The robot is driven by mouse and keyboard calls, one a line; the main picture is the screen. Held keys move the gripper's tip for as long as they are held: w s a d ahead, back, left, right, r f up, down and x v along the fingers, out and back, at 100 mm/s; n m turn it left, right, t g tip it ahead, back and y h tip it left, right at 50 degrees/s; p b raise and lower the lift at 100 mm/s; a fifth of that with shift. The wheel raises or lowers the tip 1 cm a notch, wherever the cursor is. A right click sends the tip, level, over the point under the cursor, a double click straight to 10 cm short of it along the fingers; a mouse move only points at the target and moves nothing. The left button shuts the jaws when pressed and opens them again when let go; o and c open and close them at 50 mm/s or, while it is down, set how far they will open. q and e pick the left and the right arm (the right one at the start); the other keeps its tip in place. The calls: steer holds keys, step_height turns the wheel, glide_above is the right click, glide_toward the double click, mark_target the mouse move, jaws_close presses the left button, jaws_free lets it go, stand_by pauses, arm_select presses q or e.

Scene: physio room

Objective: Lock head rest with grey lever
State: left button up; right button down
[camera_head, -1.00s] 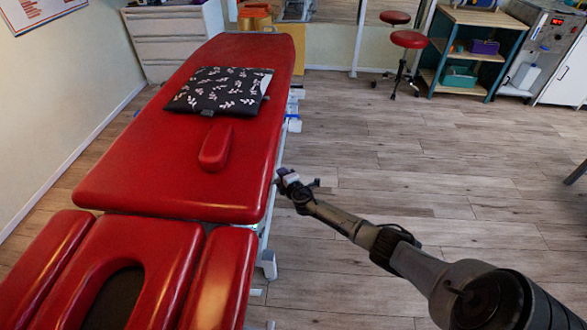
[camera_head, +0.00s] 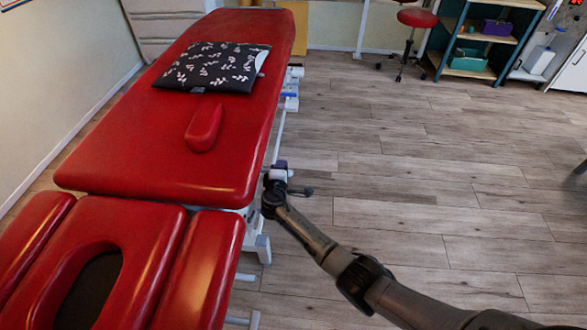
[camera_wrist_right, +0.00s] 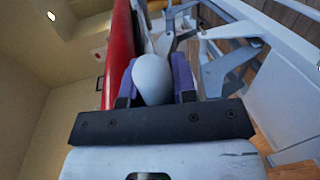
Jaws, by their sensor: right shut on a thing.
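The red head rest (camera_head: 129,232) with a face hole is at the lower left in the head view, at the near end of the red treatment table (camera_head: 150,150). My right gripper (camera_head: 277,171) is beside the table's right edge, low near the frame. In the right wrist view my right gripper (camera_wrist_right: 155,84) has purple pads on both sides of a rounded light grey lever end (camera_wrist_right: 152,78) and is shut on it. The rest of the lever is hidden behind its rounded end. My left gripper is not in view.
A dark patterned cushion (camera_head: 213,66) and a small red pad (camera_head: 204,128) lie on the table. The pale table frame (camera_wrist_right: 228,62) runs close to the right gripper in the wrist view. The wooden floor (camera_head: 420,150) to the right is clear; a red stool (camera_head: 417,18) and shelf stand far back.

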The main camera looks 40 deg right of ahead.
steer(key=shift+r, duration=0.1)
stand_by(0.3)
steer(key=c, duration=1)
jaws_free()
steer(key=shift+o, duration=0.5)
steer(key=shift+s, duration=0.1)
steer(key=shift+s+a+r+p, duration=0.1)
steer(key=shift+s+a+p, duration=0.1)
steer(key=shift+a+p, duration=0.1)
steer(key=p+v, duration=0.5)
steer(key=v, duration=0.8)
steer(key=shift+p, duration=0.3)
